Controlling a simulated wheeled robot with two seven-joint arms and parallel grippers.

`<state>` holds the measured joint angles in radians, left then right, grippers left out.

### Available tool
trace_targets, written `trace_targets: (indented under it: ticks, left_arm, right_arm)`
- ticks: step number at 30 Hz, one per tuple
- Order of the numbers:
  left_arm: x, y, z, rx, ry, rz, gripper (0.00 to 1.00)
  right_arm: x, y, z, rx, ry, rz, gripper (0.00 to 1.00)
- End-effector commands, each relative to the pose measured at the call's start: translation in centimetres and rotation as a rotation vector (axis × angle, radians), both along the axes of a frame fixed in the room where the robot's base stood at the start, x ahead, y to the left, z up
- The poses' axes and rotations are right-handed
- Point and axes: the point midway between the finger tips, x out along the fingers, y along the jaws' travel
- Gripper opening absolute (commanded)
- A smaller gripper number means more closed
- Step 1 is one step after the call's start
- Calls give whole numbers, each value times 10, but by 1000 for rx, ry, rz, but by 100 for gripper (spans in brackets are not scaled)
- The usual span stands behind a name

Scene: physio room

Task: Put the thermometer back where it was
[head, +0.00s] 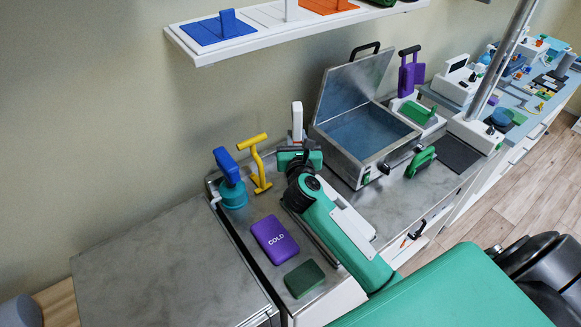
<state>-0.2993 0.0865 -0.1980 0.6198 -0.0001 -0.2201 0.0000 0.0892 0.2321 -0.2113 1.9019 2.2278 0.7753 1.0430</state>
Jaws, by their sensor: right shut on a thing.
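My right arm comes in from the lower right, and its gripper (299,157) is over the back of the metal worktop, left of the open steel bath. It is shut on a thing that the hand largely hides. A slim white upright piece (297,119) rises just beyond the fingers. It looks like the thermometer, but I cannot tell its full shape or whether its lower end touches the worktop. My left gripper is not in view.
An open steel bath (368,140) stands right of the gripper. A yellow T-shaped tool (258,163) and a blue-handled teal item (231,182) stand left. A purple COLD pack (275,239) and a dark green pad (304,279) lie in front. The grey left surface (165,265) is bare.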

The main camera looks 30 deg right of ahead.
Motion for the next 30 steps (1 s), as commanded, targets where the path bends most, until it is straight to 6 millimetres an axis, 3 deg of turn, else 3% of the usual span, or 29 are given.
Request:
trace_targets:
  ticks: [3,7,12,16,20,30]
  left_arm:
    - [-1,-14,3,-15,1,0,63]
    - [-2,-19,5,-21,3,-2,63]
    - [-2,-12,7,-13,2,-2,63]
    - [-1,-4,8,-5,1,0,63]
    - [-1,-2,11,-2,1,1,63]
    - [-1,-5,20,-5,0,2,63]
  right_arm:
    - [43,-21,18,7,-4,-92,0]
    - [79,-36,31,5,-3,-164,0]
    - [108,-45,42,2,-2,-217,0]
    - [118,-47,43,1,-1,-232,0]
    - [119,-48,26,-4,3,-236,0]
    - [119,-48,-59,-7,5,-234,0]
